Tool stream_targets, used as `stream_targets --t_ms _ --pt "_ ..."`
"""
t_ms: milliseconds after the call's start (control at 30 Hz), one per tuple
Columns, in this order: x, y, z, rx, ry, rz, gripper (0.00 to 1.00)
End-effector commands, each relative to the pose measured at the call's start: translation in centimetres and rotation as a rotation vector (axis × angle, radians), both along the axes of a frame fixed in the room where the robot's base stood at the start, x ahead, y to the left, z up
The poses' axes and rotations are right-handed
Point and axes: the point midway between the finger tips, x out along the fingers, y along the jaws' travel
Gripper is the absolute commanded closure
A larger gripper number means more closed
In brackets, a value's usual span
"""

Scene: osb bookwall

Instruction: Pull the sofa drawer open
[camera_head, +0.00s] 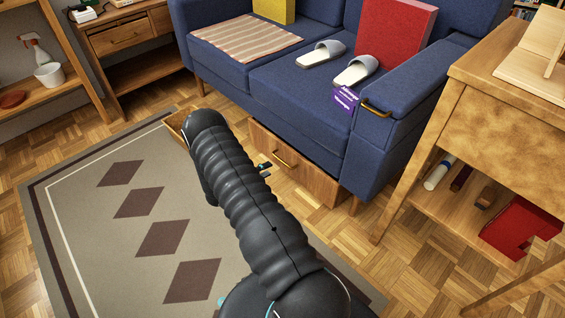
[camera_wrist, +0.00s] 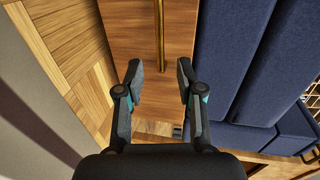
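The blue sofa (camera_head: 290,105) has a wooden drawer front (camera_head: 312,178) low under its seat, with a horizontal brass handle (camera_head: 283,159). In the wrist view, a wooden front (camera_wrist: 182,25) carries a brass handle (camera_wrist: 161,35) that runs upright in the picture. My gripper (camera_wrist: 160,70) is open, with one finger on each side of the handle's near end. I cannot tell whether the fingers touch it. In the head view my arm hides most of my gripper; bits of it (camera_head: 264,170) show beside the drawer front.
A wooden box corner (camera_head: 176,124) juts out left of my arm; my arm hides the rest. A grey rug (camera_head: 85,210) lies left. A wooden table (camera_head: 505,110) stands right of the sofa. Slippers (camera_head: 357,70) and a red cushion (camera_head: 398,35) are on the seat.

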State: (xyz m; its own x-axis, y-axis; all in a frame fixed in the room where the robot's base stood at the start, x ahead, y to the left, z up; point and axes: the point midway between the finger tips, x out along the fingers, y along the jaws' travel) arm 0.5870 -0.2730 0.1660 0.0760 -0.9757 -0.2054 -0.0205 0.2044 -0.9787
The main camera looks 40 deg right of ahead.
Motion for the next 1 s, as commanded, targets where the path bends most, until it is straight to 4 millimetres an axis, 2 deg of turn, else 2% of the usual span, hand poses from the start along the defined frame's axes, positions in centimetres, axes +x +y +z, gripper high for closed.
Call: stream_targets --t_ms 33,300,500,700,967,1000 --pt "0.0 -1.1 -0.3 0.0 0.0 -0.004 0.63" --pt "0.4 -5.8 -1.3 0.001 -0.001 -0.002 0.63" --pt "0.6 -8.3 -1.7 0.0 -0.003 -0.003 0.63" --pt "0.7 -9.2 -1.9 0.001 -0.002 0.0 0.63" --pt "0.7 -9.3 -1.9 0.001 -0.002 0.0 0.63" --pt "0.7 -9.3 -1.9 0.001 -0.002 0.0 0.73"
